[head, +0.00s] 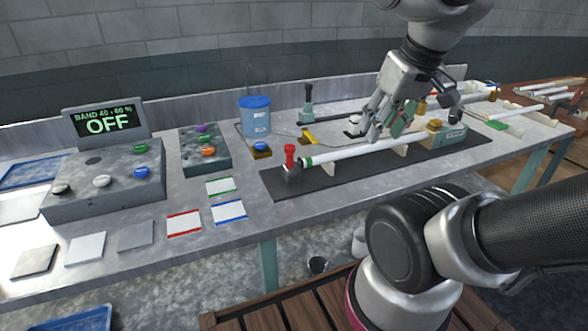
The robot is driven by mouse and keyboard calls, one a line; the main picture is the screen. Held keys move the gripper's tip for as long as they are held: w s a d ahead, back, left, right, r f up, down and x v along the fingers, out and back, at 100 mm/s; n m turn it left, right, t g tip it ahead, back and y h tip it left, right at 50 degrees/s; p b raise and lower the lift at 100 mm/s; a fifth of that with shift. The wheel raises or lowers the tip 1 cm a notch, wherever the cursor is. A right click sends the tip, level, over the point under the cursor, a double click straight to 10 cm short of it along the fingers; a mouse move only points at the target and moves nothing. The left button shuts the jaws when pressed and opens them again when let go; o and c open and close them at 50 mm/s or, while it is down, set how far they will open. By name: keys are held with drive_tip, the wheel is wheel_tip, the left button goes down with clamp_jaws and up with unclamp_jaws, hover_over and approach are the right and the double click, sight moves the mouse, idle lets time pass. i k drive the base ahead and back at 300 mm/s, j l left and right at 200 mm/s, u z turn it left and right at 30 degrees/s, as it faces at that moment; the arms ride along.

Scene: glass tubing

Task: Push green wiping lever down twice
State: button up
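My gripper (368,130) points down over the white glass tube (350,152), close to its middle. Its fingertips are small in this view, and I cannot tell their gap or whether they touch the tube. A green upright part (403,119) shows just behind and right of the fingers, partly hidden by them. It may be the green wiping lever, but I cannot tell for sure. A teal stand with a dark upright handle (307,104) is further back and left. The tube lies on supports over a dark mat (333,185), its left end by a red-topped post (290,159).
A green-grey device (443,136) sits at the tube's right end. A blue-lidded container (255,117), a button box (204,150) and a control console (103,184) reading OFF stand to the left. Coloured-edged cards (184,223) lie in front. The mat's front strip is clear.

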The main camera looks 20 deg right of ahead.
sight(494, 124)
drive_tip(key=z, duration=1.7)
